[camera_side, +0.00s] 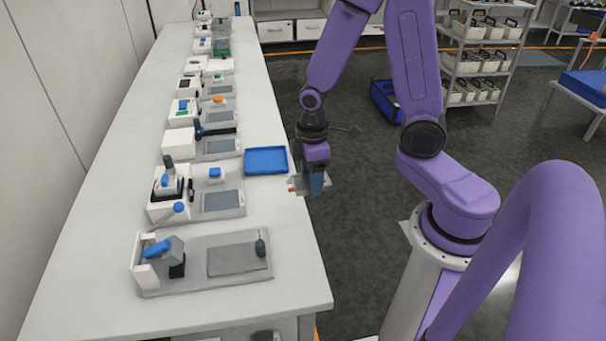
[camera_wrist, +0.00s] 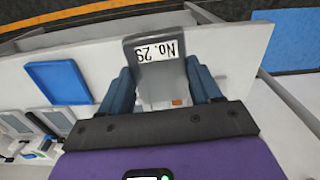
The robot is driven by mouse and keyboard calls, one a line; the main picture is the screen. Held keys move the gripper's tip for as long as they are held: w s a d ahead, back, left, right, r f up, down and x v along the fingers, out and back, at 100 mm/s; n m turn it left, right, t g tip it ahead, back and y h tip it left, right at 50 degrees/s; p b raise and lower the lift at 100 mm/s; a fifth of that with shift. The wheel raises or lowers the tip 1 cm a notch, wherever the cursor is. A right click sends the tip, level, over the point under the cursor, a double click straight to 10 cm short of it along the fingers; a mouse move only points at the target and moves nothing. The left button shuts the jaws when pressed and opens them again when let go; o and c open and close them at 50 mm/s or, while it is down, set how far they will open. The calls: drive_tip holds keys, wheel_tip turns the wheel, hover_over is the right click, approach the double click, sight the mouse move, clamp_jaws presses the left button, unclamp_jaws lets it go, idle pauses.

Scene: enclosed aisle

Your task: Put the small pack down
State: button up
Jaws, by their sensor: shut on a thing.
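The small pack (camera_wrist: 150,80) is grey with a white label reading "No. 29", upside down in the wrist view, and a small orange mark below it. My gripper (camera_wrist: 160,68) is shut on it, with one dark blue finger on each side. In the side view my gripper (camera_side: 311,186) points down at the right edge of the long white table (camera_side: 285,250), just right of a blue tray (camera_side: 265,161). The pack is mostly hidden there by the fingers. I cannot tell whether it touches the tabletop. The tray also shows in the wrist view (camera_wrist: 58,83), left of the pack.
Several workstations with grey plates line the table, the nearest (camera_side: 215,263) at the front. The right strip of tabletop in front of the tray is clear. A blue bin (camera_side: 385,101) stands on the floor; a shelf rack (camera_side: 475,65) is behind.

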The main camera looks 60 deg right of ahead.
drive_tip(key=shift+s+r, duration=0.25)
drive_tip(key=shift+s, duration=0.3)
drive_tip(key=shift+w+a, duration=0.1)
drive_tip(key=w+a+r, duration=0.1)
drive_tip(key=w+a, duration=0.5)
drive_tip(key=w, duration=0.5)
hover_over(222, 200)
drive_tip(key=shift+m, duration=0.3)
wheel_tip(222, 200, down, 9)
drive_tip(key=shift+s+f, duration=0.1)
drive_tip(key=shift+s, duration=0.05)
drive_tip(key=shift+a+f, duration=0.1)
drive_tip(key=shift+f, duration=1.55)
drive_tip(key=shift+f, duration=0.1)
drive_tip(key=o, duration=1.2)
drive_tip(key=shift+c, duration=0.2)
